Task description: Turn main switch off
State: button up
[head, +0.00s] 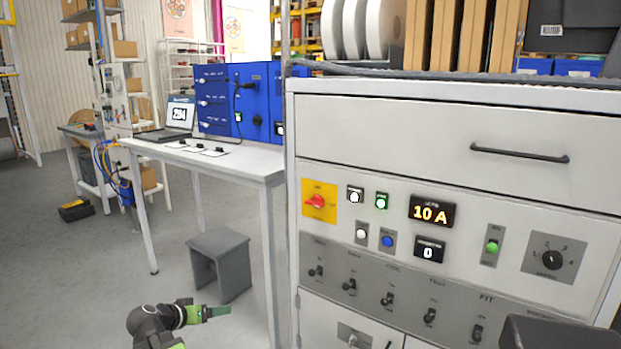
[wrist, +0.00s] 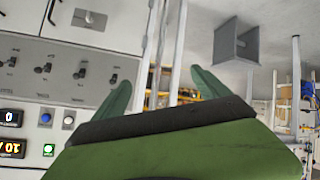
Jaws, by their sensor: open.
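The main switch (head: 316,202) is a red rotary handle on a yellow plate at the left of the grey control panel. Its handle looks roughly horizontal; the small lettering is unreadable. My gripper (head: 207,312) is low in the head view, to the left of the panel and below the switch, apart from it. In the wrist view my gripper (wrist: 160,85) has its two green fingers spread, with nothing between them. The wrist view shows the panel turned upside down at its left; the switch does not show there.
The display (head: 432,211) reads 10 A. Toggle switches (head: 388,299) line the panel's lower strip, and a drawer handle (head: 519,154) juts out above. A grey stool (head: 220,262) and a white workbench (head: 205,162) stand to the left.

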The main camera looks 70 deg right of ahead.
aim_at(312, 204)
jog(key=s+d+r+m+g+h+p, duration=0.1)
jog(key=s+d+r+m+h+p, duration=0.1)
jog(key=s+d+r, duration=0.5)
jog(key=s+d+r+m+g+h+p, duration=0.1)
jog(key=s+d+r+m+h+p, duration=0.15)
jog(key=d+r, duration=0.45)
jog(key=s+d+r+m+g+h+p, duration=0.25)
jog(key=s+d+r, duration=0.2)
jog(key=r, duration=0.55)
jog(key=shift+t+y, duration=0.35)
jog(key=shift+y, duration=0.15)
jog(key=x, duration=1.6)
jog(key=shift+s+d+f, duration=0.25)
jog(key=shift+s+f, duration=0.1)
jog(key=shift+s, duration=0.15)
jog(key=shift+c, duration=0.2)
